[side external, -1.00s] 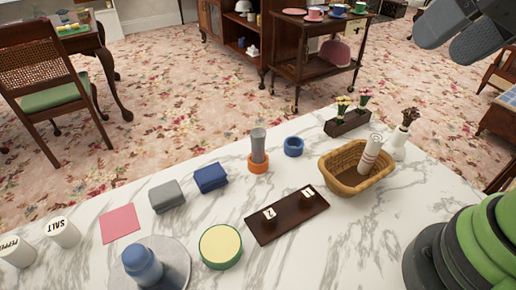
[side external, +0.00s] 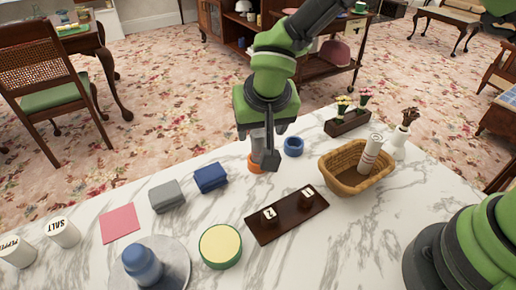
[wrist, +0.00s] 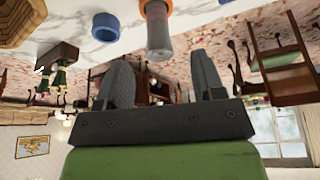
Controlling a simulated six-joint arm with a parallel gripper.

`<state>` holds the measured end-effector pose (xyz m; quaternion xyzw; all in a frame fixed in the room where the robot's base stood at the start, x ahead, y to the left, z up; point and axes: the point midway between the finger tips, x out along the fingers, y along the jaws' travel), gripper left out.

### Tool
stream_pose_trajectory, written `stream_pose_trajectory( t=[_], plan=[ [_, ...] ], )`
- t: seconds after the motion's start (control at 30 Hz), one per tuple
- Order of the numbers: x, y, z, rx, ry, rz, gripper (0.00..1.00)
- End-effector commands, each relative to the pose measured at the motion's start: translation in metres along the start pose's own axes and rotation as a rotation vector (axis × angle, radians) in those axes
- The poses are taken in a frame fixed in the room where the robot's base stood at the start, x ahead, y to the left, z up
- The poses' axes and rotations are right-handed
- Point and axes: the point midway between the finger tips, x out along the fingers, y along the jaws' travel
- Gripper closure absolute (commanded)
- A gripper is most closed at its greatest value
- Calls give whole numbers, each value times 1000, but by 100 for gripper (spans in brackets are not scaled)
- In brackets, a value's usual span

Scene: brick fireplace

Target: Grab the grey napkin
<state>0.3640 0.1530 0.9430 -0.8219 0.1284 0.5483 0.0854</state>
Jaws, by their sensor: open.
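A grey folded cloth block (side external: 167,196), which looks like a napkin, lies left of a blue folded one (side external: 211,178) on the marble table. A grey upright roll (side external: 257,141), possibly also a napkin, stands in an orange ring (side external: 256,163). My gripper (side external: 258,148) is open over the grey roll, which it partly hides. In the wrist view my fingers (wrist: 162,70) are spread and empty, with the grey roll (wrist: 159,32) just past the tips, roughly centred between them. The grey folded cloth is not visible in the wrist view.
A blue ring (side external: 293,146) stands close right of the roll. A dark tray (side external: 287,228), wicker basket (side external: 330,173) and flower box (side external: 348,123) lie further right. A pink square (side external: 120,223), shakers (side external: 62,232) and a green-rimmed round dish (side external: 221,246) are left and front.

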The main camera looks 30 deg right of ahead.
Motion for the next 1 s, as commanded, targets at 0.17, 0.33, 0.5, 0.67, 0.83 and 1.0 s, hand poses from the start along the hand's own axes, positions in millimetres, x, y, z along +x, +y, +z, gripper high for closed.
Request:
stream_pose_trajectory(
  t=[0.17,0.33,0.5,0.67,0.83,1.0],
  plan=[
    [26,1,0,2,-2,2,38],
    [39,2,0,2,-3,2,38],
    [66,4,0,3,-4,2,38],
    [82,3,0,2,-4,1,38],
    [84,3,-1,2,-2,-1,38],
    [83,3,-1,2,-3,-1,56]
  ],
)
